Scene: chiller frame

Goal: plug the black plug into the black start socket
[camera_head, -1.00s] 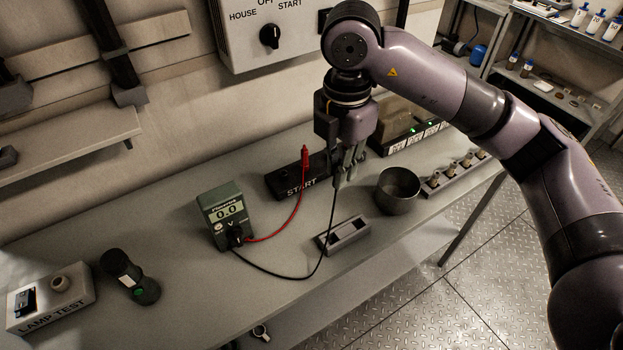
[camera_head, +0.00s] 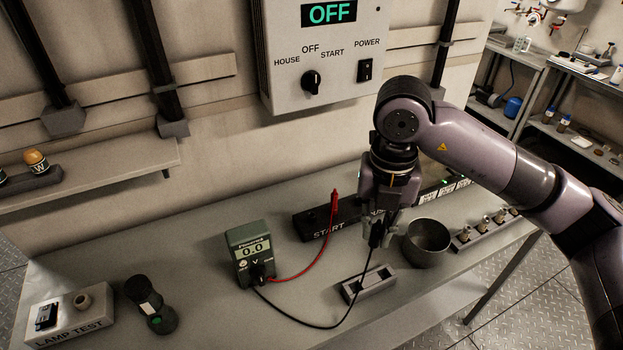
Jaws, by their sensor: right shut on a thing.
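My right gripper (camera_head: 378,236) is shut on the black plug (camera_head: 375,240), which is mostly hidden between the fingers. A black lead (camera_head: 352,309) runs from it to the green multimeter (camera_head: 250,252), which reads 0.0. The black START block (camera_head: 307,229) lies on the bench just left of the gripper. A red plug (camera_head: 334,200) stands upright in it, with a red lead to the meter. The gripper hides the block's right part, and I cannot make out the black start socket clearly. My left gripper is out of view.
A grey bowl (camera_head: 425,243) stands close right of the gripper, and a small grey slotted holder (camera_head: 369,285) lies in front. A lamp test box (camera_head: 70,316) and a dark torch-like item (camera_head: 151,305) are at the left. The wall box (camera_head: 325,60) shows OFF.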

